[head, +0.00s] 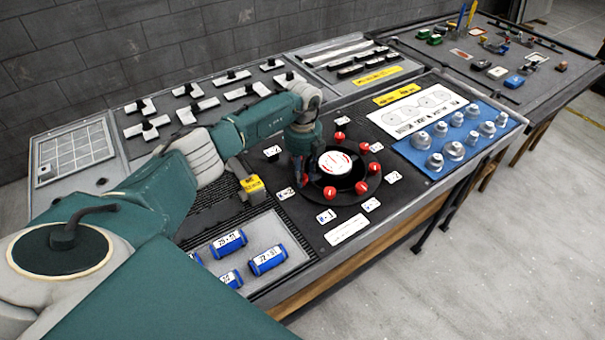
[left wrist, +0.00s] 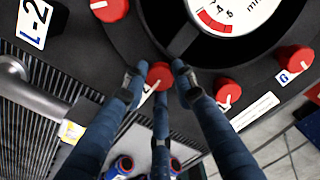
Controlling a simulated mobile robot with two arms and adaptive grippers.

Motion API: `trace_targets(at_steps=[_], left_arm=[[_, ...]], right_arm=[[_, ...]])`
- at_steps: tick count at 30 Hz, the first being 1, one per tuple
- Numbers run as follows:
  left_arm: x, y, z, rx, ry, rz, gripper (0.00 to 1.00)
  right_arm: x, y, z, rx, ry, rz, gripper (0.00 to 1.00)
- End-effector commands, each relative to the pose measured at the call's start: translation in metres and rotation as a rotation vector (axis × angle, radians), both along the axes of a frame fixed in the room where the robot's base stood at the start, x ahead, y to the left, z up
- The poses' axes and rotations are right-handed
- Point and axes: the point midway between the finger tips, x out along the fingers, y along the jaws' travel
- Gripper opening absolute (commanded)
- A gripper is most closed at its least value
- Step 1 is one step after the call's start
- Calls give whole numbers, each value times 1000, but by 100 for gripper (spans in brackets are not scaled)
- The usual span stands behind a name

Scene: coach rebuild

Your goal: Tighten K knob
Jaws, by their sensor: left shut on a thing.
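Red knobs ring a round gauge (head: 335,162) with a white face on a black panel. My left gripper (head: 303,178) is at the ring's left side, pointing down, by the label that seems to read K-2 (head: 286,193). In the left wrist view, my left gripper's fingers (left wrist: 158,84) are closed around a red knob (left wrist: 160,74), beside the black gauge rim (left wrist: 150,35). This knob's own label is mostly hidden by the fingers. My right gripper is not in view.
Neighbouring red knobs stand close on both sides, one by the L-2 label (left wrist: 35,20) and another (left wrist: 228,92) to the right. A tray of blue cylinders (head: 268,260) lies in front. A blue panel with grey knobs (head: 454,151) is to the right.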

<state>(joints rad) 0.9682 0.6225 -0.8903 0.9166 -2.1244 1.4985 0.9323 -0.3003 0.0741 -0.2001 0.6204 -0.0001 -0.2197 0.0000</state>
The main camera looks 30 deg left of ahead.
Motion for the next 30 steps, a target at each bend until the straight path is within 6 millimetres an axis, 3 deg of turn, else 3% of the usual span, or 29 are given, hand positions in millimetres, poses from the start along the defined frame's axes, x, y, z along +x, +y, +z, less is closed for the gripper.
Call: trace_targets(at_steps=[11, 30], left_arm=[[1, 1, -1, 2, -4, -106, 1], [2, 1, -1, 2, -5, -678, 0]], right_arm=[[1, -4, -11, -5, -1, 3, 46], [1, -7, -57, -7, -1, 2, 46]])
